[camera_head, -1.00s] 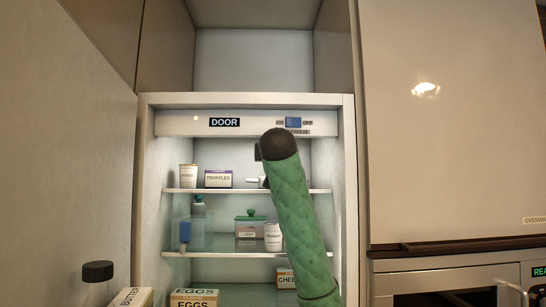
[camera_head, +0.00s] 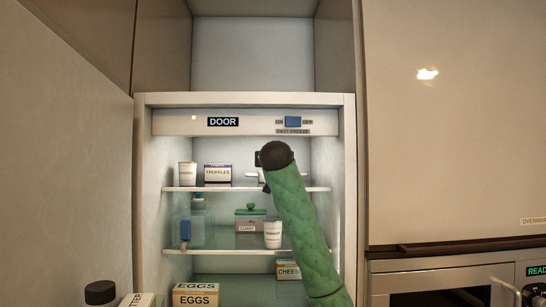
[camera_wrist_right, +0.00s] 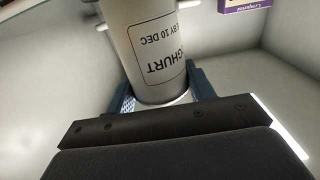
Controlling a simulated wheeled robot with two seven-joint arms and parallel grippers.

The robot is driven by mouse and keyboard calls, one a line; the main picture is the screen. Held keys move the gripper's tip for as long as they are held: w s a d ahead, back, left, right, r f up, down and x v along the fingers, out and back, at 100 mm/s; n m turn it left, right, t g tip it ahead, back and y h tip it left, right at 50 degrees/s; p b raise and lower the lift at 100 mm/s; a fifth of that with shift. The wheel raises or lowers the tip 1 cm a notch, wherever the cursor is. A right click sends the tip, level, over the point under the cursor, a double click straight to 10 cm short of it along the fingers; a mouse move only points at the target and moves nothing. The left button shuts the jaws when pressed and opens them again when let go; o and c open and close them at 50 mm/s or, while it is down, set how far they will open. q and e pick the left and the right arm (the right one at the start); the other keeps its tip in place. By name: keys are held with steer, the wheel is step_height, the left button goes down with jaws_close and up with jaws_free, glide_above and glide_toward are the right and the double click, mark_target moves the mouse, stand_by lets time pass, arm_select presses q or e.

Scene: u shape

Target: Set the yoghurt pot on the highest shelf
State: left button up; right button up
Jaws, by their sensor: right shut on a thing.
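The yoghurt pot (camera_wrist_right: 155,45) is white with a black-lettered label, shown upside down in the right wrist view. My right gripper (camera_wrist_right: 165,92) is shut on it, with blue fingers on either side. In the head view my green right arm reaches into the open fridge, its dark wrist in front of the top shelf (camera_head: 215,189). The arm hides the held pot and most of the gripper there. I cannot tell whether the pot touches the shelf. My left gripper is in neither view.
A white pot (camera_head: 187,174) and a truffles box (camera_head: 218,174) stand at the left of the top shelf. The middle shelf holds a green-lidded curry container (camera_head: 250,220) and another white pot (camera_head: 273,235). Cheese (camera_head: 288,269) and eggs (camera_head: 195,295) are lower.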

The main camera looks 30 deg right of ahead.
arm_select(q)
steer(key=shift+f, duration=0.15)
arm_select(e)
steer(key=shift+a+f, duration=0.1)
steer(key=shift+a, duration=0.05)
steer(key=o, duration=1.1)
steer(key=shift+c, duration=0.2)
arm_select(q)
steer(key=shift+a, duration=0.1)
arm_select(e)
steer(key=shift+s+a+f+b, duration=0.1)
steer(key=shift+s+a+b, duration=0.1)
steer(key=shift+s+b, duration=0.3)
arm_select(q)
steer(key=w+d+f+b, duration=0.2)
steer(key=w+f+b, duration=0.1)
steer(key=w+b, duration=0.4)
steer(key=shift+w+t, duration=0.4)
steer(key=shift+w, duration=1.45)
arm_select(e)
steer(key=v, duration=1.1)
